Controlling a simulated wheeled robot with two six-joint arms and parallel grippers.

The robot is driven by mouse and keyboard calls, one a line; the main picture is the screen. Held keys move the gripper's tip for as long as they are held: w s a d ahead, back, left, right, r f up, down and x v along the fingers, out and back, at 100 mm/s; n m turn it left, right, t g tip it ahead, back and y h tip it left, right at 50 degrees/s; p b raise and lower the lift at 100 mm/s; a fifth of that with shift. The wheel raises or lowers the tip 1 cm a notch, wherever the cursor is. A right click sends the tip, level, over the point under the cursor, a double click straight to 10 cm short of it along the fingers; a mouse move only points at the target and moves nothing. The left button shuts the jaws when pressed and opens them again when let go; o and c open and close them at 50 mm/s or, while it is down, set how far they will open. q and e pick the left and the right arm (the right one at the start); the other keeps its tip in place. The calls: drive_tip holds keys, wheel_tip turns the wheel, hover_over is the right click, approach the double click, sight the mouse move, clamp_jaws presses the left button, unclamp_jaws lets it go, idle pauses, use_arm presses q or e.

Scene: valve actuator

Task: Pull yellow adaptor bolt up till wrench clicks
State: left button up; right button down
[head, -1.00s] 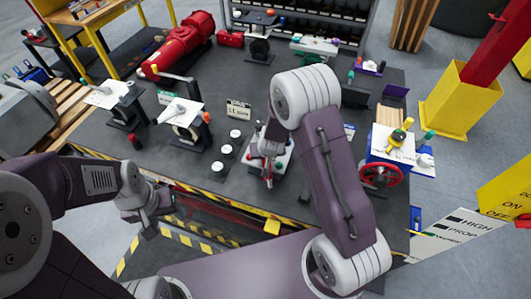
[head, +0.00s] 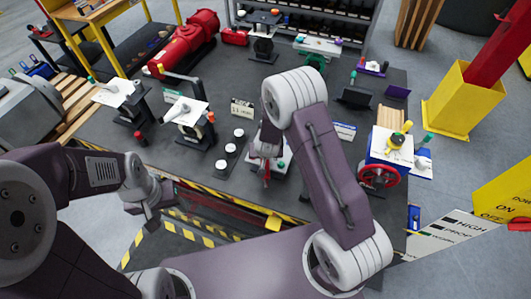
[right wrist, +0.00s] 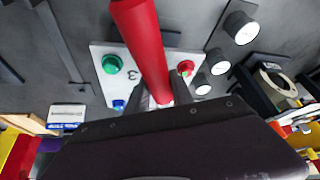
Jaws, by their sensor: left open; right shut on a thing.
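My forearm hides part of the bench. My left gripper (head: 150,207) is open and empty at the bench's front edge. No wrench can be made out clearly.
A red handwheel (head: 379,176) faces the front of the valve unit. The white plate bears a green button (right wrist: 112,64) and a red button (right wrist: 186,68). Round white-topped posts (head: 230,148) stand just left. A red cylinder (head: 185,45) lies at the back left.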

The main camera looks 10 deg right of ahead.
drive_tip(key=shift+w+a+r+p, duration=0.2)
drive_tip(key=shift+a+p, duration=0.1)
drive_tip(key=shift+p, duration=0.65)
drive_tip(key=shift+f+m, duration=0.1)
drive_tip(key=shift+m, duration=0.2)
drive_tip(key=shift+a+p, duration=0.15)
drive_tip(key=shift+p, duration=0.3)
drive_tip(key=shift+w+a+m+h+p, duration=0.25)
drive_tip(key=shift+a+m+p, duration=0.2)
drive_tip(key=shift+p, duration=1.1)
drive_tip(key=shift+w+a+m+h+p, duration=0.15)
drive_tip(key=shift+a+m+h+p, duration=0.25)
drive_tip(key=shift+p, duration=1.1)
drive_tip(key=shift+a+p, duration=0.15)
drive_tip(key=shift+p, duration=0.25)
drive_tip(key=shift+m, duration=0.25)
